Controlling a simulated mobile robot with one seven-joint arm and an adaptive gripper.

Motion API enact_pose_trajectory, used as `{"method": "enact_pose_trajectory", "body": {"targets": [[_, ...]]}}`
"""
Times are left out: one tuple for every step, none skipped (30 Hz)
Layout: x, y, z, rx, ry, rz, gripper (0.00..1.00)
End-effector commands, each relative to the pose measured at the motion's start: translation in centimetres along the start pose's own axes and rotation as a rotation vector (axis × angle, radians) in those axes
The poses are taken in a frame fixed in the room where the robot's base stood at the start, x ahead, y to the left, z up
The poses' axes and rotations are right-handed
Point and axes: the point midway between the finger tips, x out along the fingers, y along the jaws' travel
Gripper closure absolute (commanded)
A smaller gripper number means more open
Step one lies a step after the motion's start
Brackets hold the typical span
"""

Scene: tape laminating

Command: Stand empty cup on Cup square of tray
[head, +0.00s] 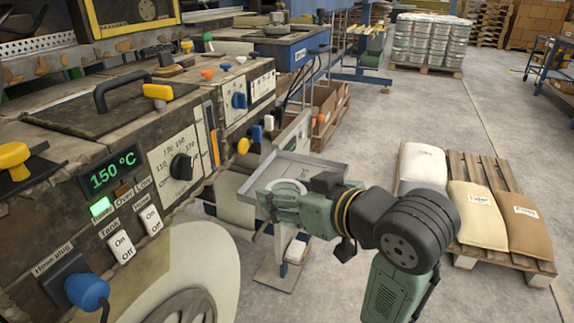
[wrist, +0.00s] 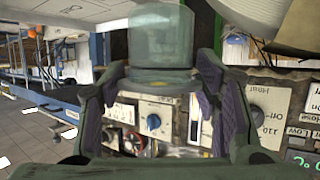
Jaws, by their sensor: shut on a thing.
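In the wrist view a clear, greenish, see-through cup (wrist: 160,40) is between the two fingers of my gripper (wrist: 165,75), which is shut on it. No contents show in it. In the head view my green gripper (head: 277,205) is at the near side of a shallow grey metal tray (head: 328,165). It covers part of the tray. A pale round shape shows beside the fingers over the tray; I cannot tell if it is the cup. No Cup square can be made out. I cannot tell the height of the cup above the tray.
A worn machine with a 150 °C display (head: 114,170), switches and knobs stands along the left, close to the tray. A blue plug (head: 88,291) is at lower left. A pallet with sacks (head: 475,211) lies at right. The concrete floor behind the tray is mostly open.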

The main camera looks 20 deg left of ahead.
Motion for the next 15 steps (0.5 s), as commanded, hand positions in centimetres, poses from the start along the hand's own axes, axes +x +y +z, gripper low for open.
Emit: {"method": "enact_pose_trajectory", "body": {"targets": [[0.3, 0.2, -0.8, 0.008, -0.005, -0.006, 0.72], [0.6, 0.4, -0.8, 0.007, -0.009, -0.007, 0.72], [0.8, 0.7, -0.9, 0.008, -0.010, -0.004, 0.72], [1.0, 0.9, -1.1, 0.008, -0.008, -0.004, 0.72], [1.1, 1.1, -1.1, 0.008, -0.008, -0.004, 0.72], [1.4, 1.3, -1.2, 0.009, -0.007, -0.005, 0.72], [1.6, 1.5, -1.3, 0.010, -0.007, -0.004, 0.72], [1.8, 1.6, -1.3, 0.009, -0.007, -0.004, 0.72], [2.0, 1.8, -1.3, 0.008, -0.008, -0.004, 0.72], [2.2, 1.9, -1.3, 0.008, -0.008, -0.003, 0.72], [2.4, 2.0, -1.3, 0.008, -0.009, -0.003, 0.72], [2.6, 2.2, -1.3, 0.007, -0.011, -0.001, 0.72], [3.4, 2.7, -1.1, 0.004, -0.009, -0.001, 0.72], [4.1, 3.2, -1.1, 0.002, -0.009, -0.002, 0.72], [4.9, 3.8, -1.2, 0.002, -0.008, -0.001, 0.72]]}}
